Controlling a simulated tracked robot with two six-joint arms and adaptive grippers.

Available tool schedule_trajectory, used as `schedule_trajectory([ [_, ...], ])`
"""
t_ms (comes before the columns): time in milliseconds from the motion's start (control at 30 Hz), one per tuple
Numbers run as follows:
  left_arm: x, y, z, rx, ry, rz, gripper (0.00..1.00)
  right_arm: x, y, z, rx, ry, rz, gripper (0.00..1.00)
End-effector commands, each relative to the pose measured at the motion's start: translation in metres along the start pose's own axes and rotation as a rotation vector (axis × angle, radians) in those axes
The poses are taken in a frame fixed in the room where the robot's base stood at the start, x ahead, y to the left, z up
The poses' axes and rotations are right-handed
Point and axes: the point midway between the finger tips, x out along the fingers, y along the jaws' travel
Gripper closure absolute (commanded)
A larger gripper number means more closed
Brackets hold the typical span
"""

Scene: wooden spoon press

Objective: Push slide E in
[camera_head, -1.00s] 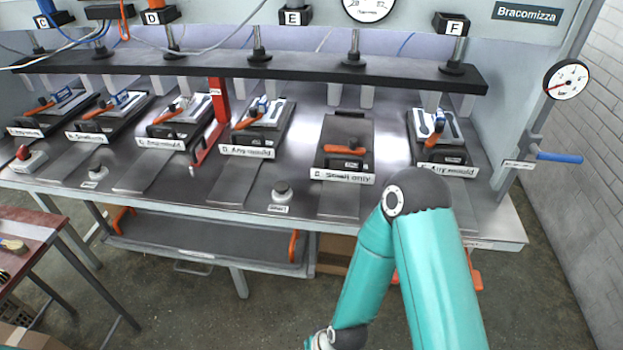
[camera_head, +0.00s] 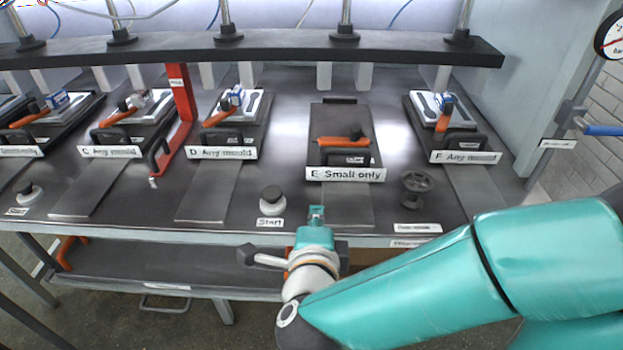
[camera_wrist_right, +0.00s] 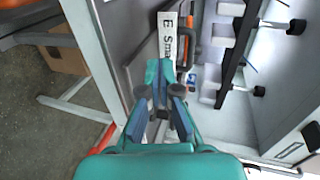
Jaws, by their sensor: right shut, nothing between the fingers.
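Slide E (camera_head: 342,174), labelled "E Small only", stands pulled out on the press table, with an orange-handled clamp (camera_head: 343,141) and a black handle on it. Its label (camera_wrist_right: 167,38) and handle also show in the right wrist view, ahead of the fingers. My right gripper (camera_head: 316,214) is at the table's front edge, in front of slide E and a little left of its middle. Its fingers are shut and empty, pointing toward the slide, with a gap between them and the label. My left gripper is in none of the views.
The Start button (camera_head: 272,200) stands close to the left of my right gripper. A dark handwheel (camera_head: 416,187) is right of slide E's track. Slide D (camera_head: 222,152) and slide F (camera_head: 465,157) flank slide E. The black press bar (camera_head: 280,47) spans above the slides.

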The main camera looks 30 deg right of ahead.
Motion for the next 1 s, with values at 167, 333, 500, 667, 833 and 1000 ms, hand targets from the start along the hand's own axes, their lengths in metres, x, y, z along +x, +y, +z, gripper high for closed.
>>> schedule_trajectory([
  [167, -0.023, 0.008, 0.0, -0.001, 0.0, 0.0, 0.44, 0.025, -0.005, 0.004, -0.014, -0.002, 0.005, 1.0],
  [333, -0.025, 0.009, 0.0, 0.0, 0.0, 0.0, 0.44, 0.061, 0.001, 0.005, -0.009, -0.007, 0.006, 1.0],
  [500, -0.026, 0.009, 0.0, -0.001, 0.0, 0.0, 0.44, 0.093, -0.002, 0.007, -0.007, -0.012, 0.004, 1.0],
  [667, -0.029, 0.01, 0.0, -0.001, 0.0, 0.0, 0.44, 0.112, -0.008, 0.009, -0.01, -0.016, 0.003, 1.0],
  [833, -0.03, 0.011, 0.0, 0.0, 0.0, 0.0, 0.44, 0.121, -0.011, 0.01, -0.011, -0.018, 0.003, 1.0],
  [1000, -0.029, 0.011, 0.0, 0.0, 0.0, 0.0, 0.44, 0.122, -0.011, 0.01, -0.011, -0.019, 0.003, 1.0],
])
